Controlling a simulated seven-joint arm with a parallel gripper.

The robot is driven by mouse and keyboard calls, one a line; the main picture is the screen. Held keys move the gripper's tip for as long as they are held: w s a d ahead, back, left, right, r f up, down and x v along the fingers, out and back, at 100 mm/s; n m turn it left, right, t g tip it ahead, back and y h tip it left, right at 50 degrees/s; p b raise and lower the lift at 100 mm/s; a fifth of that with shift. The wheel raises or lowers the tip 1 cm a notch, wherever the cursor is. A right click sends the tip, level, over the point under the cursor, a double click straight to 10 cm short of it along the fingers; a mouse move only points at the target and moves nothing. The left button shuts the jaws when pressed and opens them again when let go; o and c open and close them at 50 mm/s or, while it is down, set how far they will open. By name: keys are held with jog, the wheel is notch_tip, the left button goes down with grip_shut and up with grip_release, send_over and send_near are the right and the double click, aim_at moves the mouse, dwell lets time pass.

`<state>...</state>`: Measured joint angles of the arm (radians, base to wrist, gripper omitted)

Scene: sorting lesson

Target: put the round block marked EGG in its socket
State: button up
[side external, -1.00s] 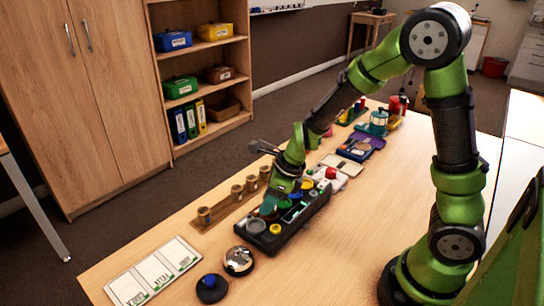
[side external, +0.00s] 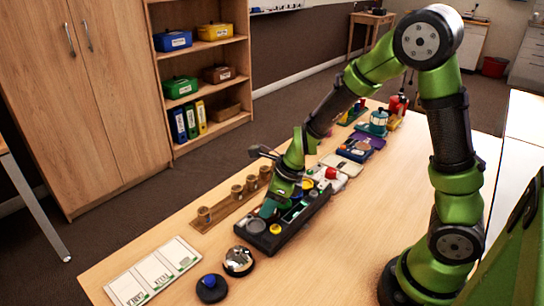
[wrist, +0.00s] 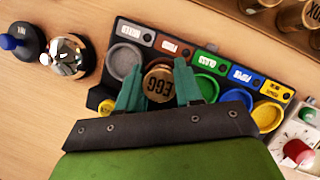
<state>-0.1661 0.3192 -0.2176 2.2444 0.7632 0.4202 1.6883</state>
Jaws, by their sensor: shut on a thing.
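The round EGG block (wrist: 158,86) is brown with dark letters on its top. In the wrist view it sits between the two teal fingers of my gripper (wrist: 159,84), which are shut on it. The block is over or in the brown socket labelled FOOD on the black sorting board (side external: 297,233); I cannot tell whether it is seated. In the side view my gripper (side external: 271,206) is low over the board's near end, and its fingers hide the block. The grey MIXED socket (wrist: 124,62) is to the left, the green GLASS socket (wrist: 206,86) to the right.
Blue (wrist: 237,97) and yellow (wrist: 267,116) sockets lie further right. A chrome bell (side external: 238,260) and a blue-knobbed black piece (side external: 211,288) stand near the board.

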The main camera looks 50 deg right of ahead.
jog(key=shift+r, duration=0.15)
jog(key=shift+r, duration=0.5)
jog(key=shift+f, duration=0.8)
dwell(0.5)
jog(key=o, duration=0.7)
jog(key=shift+v, duration=5.5)
jog(key=shift+r, duration=3)
